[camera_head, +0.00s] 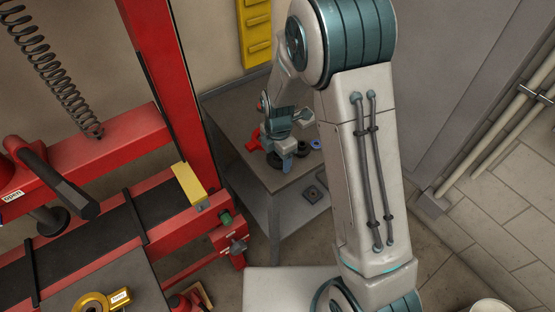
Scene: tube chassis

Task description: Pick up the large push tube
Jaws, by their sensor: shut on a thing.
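My gripper (284,150) is small and far off in the head view, low over the grey table at the end of my arm. It is shut on a dark piece (275,161) that shows just below the jaws, which looks like the large push tube. The gripper and wrist hide most of it, and I cannot tell whether it touches the tabletop. Dark round parts (300,150) stand close to the right of the gripper.
The grey table (236,155) stands against the wall. A red part (253,141) lies left of the gripper. Another dark ring (316,144) lies to the right. A red press frame (170,90) rises at the left. A lower shelf holds a small dark item (313,193).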

